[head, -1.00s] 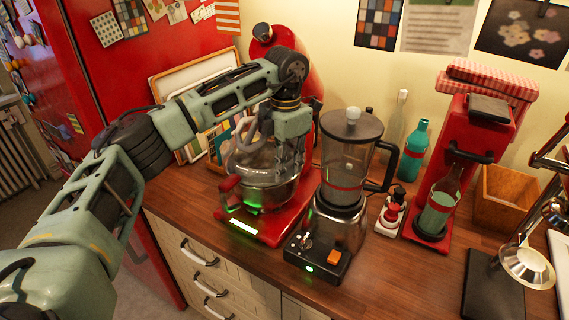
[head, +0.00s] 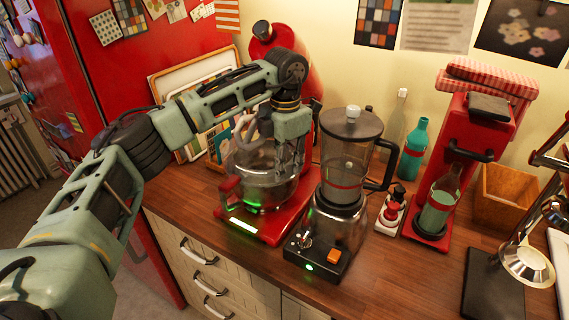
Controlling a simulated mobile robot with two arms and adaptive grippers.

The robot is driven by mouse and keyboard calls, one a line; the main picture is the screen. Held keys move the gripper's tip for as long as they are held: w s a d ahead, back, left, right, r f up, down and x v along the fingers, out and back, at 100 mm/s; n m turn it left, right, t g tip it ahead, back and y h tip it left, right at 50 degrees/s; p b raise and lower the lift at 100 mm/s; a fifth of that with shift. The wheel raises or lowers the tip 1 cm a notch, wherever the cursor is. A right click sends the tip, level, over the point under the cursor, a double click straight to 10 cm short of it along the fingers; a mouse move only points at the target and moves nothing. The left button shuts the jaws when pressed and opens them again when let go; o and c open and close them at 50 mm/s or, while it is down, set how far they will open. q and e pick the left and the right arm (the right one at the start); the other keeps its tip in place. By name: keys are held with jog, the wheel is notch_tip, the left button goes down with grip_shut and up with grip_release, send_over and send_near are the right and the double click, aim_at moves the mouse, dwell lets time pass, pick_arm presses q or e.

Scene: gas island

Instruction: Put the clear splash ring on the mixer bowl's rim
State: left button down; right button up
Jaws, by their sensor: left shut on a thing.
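The red stand mixer (head: 288,222) stands on the wooden counter with its head (head: 275,38) tilted up. Its shiny bowl (head: 268,192) sits on the base. The clear splash ring (head: 240,162) shows faintly at the top of the bowl, and I cannot tell whether it rests fully on the rim. My left gripper (head: 285,176) points down at the right side of the bowl and is shut on the ring. The fingertips and the ring's far edge are partly hidden by the gripper and arm. My right gripper is not in view.
A blender (head: 346,165) stands close at the mixer's right. Beyond it are a teal bottle (head: 413,152), a red machine (head: 478,135), a wooden box (head: 503,197) and a metal lamp (head: 528,266). Framed boards lean behind my arm; a red fridge (head: 120,75) stands left.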

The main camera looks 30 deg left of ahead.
pick_arm(q)
jog(key=shift+f, duration=0.35)
dwell(0.5)
jog(key=shift+s+f, duration=0.15)
jog(key=shift+f, duration=0.15)
dwell(0.6)
jog(key=c, duration=1.6)
grip_release()
